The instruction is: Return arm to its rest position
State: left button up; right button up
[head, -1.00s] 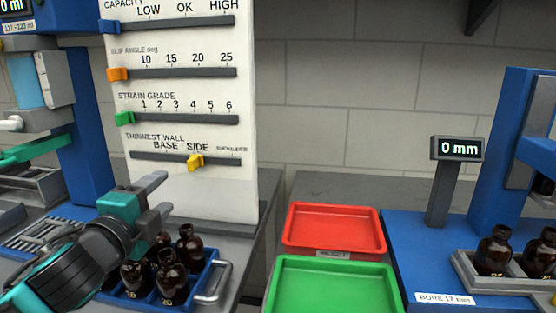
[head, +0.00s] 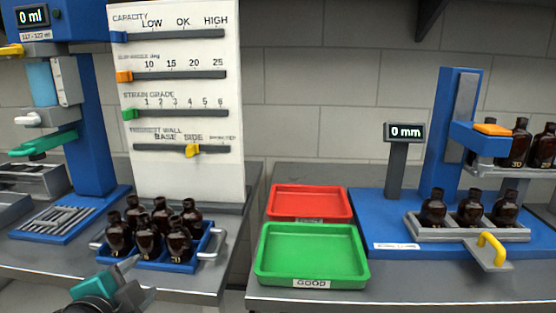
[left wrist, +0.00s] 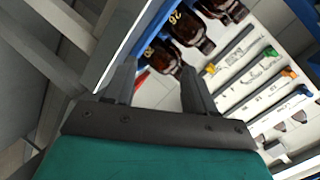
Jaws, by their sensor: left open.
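My left gripper (head: 126,281) shows at the lower edge of the head view, in front of the left bench and below the blue crate (head: 182,266). The crate holds several amber bottles (head: 148,240). In the left wrist view my left gripper (left wrist: 153,90) has its two fingers apart with nothing between them. Bottles (left wrist: 185,27) in the blue crate show beyond the fingertips, apart from them. My right gripper is in neither view.
A white slider board (head: 180,176) stands behind the crate. A red tray (head: 310,203) and a green tray (head: 312,255) sit on the right bench. A blue gauge station (head: 372,205) with more bottles (head: 471,209) stands at right. A gap separates the benches.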

pick_arm(q)
jog(key=s+d+f+n+g, duration=0.2)
jog(key=s+f+n+g, duration=0.3)
jog(key=s+f, duration=0.5)
jog(key=s+d+f+n+g, duration=0.1)
jog(key=s+f+n+g, duration=0.5)
jog(key=s, duration=0.7)
jog(key=w+d+f+t+h+p, duration=0.2)
jog(key=w+d+f+t, duration=0.1)
jog(key=w+f+t, duration=0.4)
jog(key=shift+w+f+m+t+p, duration=0.25)
jog(key=shift+f+m+t+p, duration=0.05)
jog(key=shift+f+m+t, duration=0.1)
dwell(1.0)
